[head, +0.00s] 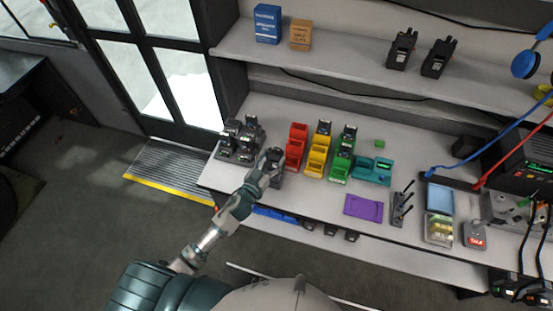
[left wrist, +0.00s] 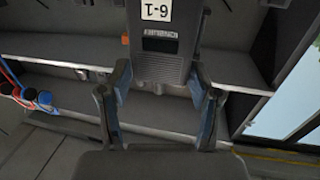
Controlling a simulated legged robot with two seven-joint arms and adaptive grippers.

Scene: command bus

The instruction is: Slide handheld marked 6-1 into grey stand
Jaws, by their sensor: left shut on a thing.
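My left gripper (head: 264,170) is shut on a dark handheld (head: 273,156). In the left wrist view its two fingers (left wrist: 160,78) press on both sides of the handheld (left wrist: 165,48), whose white label reads 6-1 upside down. My right gripper is not in view.
Red (head: 296,147), yellow (head: 318,157) and green (head: 341,166) stands are to the right, then a teal one (head: 372,171). Several dark handhelds (head: 240,139) stand to the left. A purple tray (head: 363,207) lies at the front. The shelf (head: 345,69) overhangs behind.

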